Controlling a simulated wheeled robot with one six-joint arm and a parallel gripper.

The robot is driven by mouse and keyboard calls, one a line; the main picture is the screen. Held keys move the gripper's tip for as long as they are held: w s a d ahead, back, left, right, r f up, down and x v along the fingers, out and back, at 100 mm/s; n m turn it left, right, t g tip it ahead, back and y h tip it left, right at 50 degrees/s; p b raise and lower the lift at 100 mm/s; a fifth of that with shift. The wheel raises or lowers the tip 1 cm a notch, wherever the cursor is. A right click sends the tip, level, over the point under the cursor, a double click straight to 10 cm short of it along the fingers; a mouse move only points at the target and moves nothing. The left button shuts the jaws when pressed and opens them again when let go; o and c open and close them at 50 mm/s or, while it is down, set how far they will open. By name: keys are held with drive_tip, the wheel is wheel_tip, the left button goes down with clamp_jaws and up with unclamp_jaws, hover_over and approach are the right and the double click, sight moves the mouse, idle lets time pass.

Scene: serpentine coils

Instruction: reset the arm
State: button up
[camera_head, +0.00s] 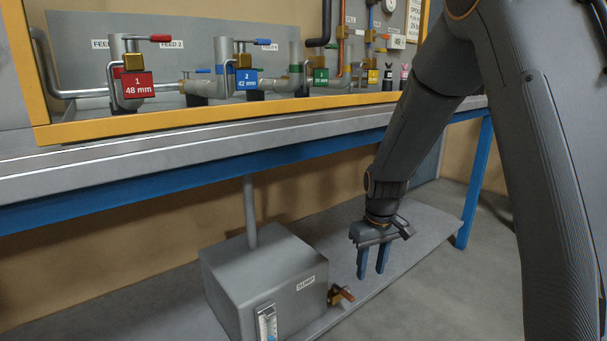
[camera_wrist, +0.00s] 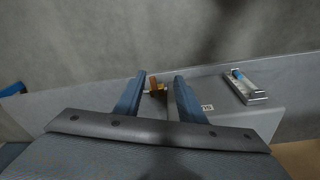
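My gripper (camera_head: 372,268) hangs at the end of my arm, pointing down over the lower shelf, in front of the bench. Its two blue fingers are apart with nothing between them in the head view. In the wrist view, my gripper (camera_wrist: 160,92) also shows its fingers spread. A brass valve with a reddish handle (camera_wrist: 156,88) appears beyond the gap between them. In the head view this valve (camera_head: 341,294) sits on the right side of the grey sump box (camera_head: 262,280), left of and below the fingers, apart from them.
The bench (camera_head: 200,153) carries a yellow-framed panel with pipes, valves and padlocks with tags, including a red tag (camera_head: 137,90) and a blue tag (camera_head: 244,80). A blue bench leg (camera_head: 474,185) stands right of my gripper. The lower shelf (camera_head: 428,222) is bare near the gripper.

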drive_tip(key=s+d+r+m+t, duration=0.1)
drive_tip(key=s+r+m, duration=0.15)
drive_tip(key=s, duration=0.75)
drive_tip(key=s+r+m, duration=0.1)
drive_tip(key=s+r, duration=0.2)
drive_tip(key=s, duration=0.7)
drive_tip(key=s+a+r+n+g+y, duration=0.1)
drive_tip(key=s+a+r+n, duration=0.2)
drive_tip(key=s+a, duration=0.55)
drive_tip(key=s+a+r+n+g+y, duration=0.1)
drive_tip(key=s+a+r+n, duration=0.35)
drive_tip(key=a, duration=0.75)
drive_tip(key=s+d+r+m+h+p, duration=0.1)
drive_tip(key=d+r+m+p, duration=0.6)
drive_tip(key=d+r+p, duration=1.4)
wheel_tip(320, 180, up, 4)
drive_tip(key=h+p, duration=0.1)
drive_tip(key=p, duration=1.1)
drive_tip(key=shift+f+m, duration=0.25)
drive_tip(key=shift+m, duration=0.15)
drive_tip(key=shift+s, duration=0.1)
drive_tip(key=shift+c, duration=0.6)
drive_tip(key=shift+a, duration=0.1)
